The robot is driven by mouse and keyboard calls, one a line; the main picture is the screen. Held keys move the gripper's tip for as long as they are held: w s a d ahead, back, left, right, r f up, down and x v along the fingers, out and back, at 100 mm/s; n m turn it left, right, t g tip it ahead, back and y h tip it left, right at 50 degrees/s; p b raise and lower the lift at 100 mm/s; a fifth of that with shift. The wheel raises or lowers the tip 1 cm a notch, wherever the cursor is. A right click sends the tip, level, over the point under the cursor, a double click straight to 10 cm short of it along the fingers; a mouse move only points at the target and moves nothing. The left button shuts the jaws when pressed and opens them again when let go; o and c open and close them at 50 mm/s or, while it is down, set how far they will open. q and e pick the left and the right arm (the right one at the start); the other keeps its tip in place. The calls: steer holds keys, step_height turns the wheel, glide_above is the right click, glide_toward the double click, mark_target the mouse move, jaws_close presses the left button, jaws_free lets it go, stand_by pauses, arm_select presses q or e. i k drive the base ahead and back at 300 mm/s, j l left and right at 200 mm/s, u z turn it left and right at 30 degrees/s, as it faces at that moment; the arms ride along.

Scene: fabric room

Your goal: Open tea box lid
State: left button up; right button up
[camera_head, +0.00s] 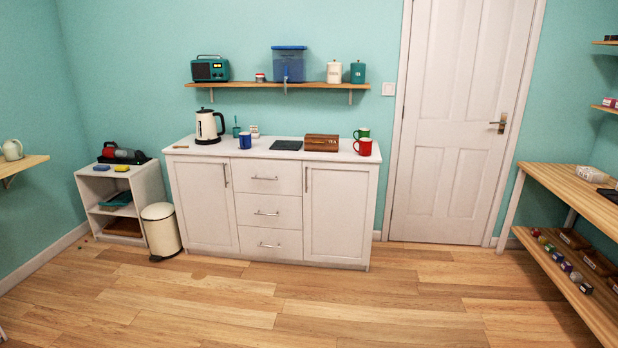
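The tea box (321,143) is a small brown wooden box with pale lettering on its front. It sits on the white top of the cabinet (265,151) against the far wall, and its lid looks closed. Neither of my grippers shows in the head view, so I cannot see whether they are open or shut.
On the cabinet top, a red mug (364,147) and a green mug (361,133) stand right of the box. A bin (161,230) is beside the cabinet. The wooden floor in front is clear.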

mark_target(310, 138)
steer(key=i+u, duration=0.1)
steer(key=i, duration=1.6)
